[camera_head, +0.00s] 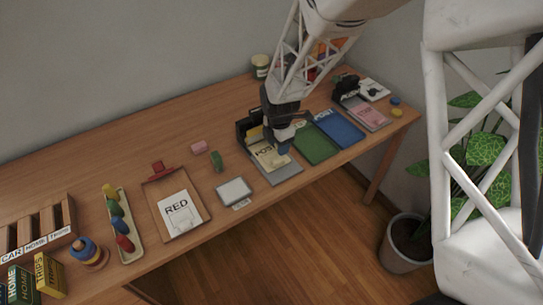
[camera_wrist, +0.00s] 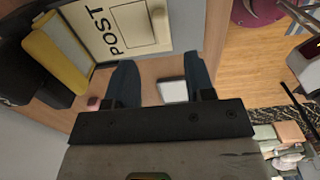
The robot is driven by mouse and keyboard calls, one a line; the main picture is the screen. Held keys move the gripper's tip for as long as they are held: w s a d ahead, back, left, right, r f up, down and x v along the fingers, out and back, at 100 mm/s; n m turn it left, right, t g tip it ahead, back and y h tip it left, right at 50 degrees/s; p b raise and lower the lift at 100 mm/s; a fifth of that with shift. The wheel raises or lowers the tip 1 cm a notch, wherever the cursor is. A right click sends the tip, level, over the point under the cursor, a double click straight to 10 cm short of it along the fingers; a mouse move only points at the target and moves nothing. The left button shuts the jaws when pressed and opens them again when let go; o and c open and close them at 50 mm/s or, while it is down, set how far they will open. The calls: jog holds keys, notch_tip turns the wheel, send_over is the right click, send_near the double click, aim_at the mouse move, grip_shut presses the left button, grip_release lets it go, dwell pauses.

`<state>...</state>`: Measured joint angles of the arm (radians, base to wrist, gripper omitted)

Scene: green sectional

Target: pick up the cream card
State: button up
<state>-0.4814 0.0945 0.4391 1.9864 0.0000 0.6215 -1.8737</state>
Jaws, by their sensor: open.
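A cream sheet marked POST (camera_head: 264,152) lies on a grey board (camera_head: 286,173) near the table's front edge. In the wrist view the POST sheet (camera_wrist: 92,28) carries a smaller cream rectangle (camera_wrist: 132,22), which looks like a card lying flat. A yellow piece with a cream face (camera_wrist: 50,50) stands beside the sheet, against a black holder (camera_wrist: 25,85). My gripper (camera_head: 283,143) is over the far side of the POST sheet and hides part of it. In the wrist view my gripper (camera_wrist: 160,72) has its fingers apart, with nothing between them.
A green board (camera_head: 318,146) and a blue board (camera_head: 340,130) lie to the right. A white-topped block (camera_head: 234,191), a green piece (camera_head: 217,161) and a pink block (camera_head: 198,147) lie to the left. A clipboard marked RED (camera_head: 185,228) lies further left. The back middle is clear.

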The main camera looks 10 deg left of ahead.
aim_at(279, 160)
jog(key=shift+f, duration=0.1)
jog(key=shift+f, duration=1.2)
jog(key=shift+d+f, duration=0.15)
jog(key=shift+f, duration=2.45)
grip_shut()
